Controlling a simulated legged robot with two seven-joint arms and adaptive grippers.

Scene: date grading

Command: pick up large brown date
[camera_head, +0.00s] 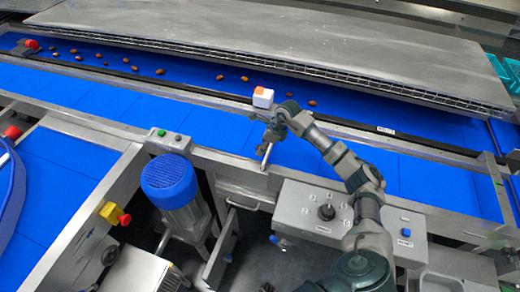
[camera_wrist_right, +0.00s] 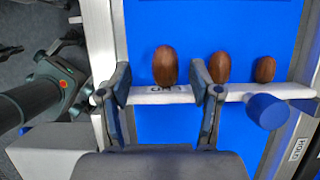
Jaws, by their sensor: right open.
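In the right wrist view, a large brown date (camera_wrist_right: 165,65) appears between the tips of my open right gripper (camera_wrist_right: 160,78). It looks the largest of the dates there. A second brown date (camera_wrist_right: 219,67) shows just right of the right finger, and a smaller one (camera_wrist_right: 265,69) farther right. All show against a blue surface, near a pale bar (camera_wrist_right: 240,93). I cannot tell the height gap between fingers and dates. In the head view, my right gripper (camera_head: 263,150) points down over the near metal rail; the dates there are mostly hidden by it. My left gripper is out of view.
Several small dates (camera_head: 160,71) lie spread on the far blue belt (camera_head: 110,62). A blue motor (camera_head: 170,182) and a control box (camera_head: 330,208) stand in front. A blue knob (camera_wrist_right: 267,110) sits right of my fingers.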

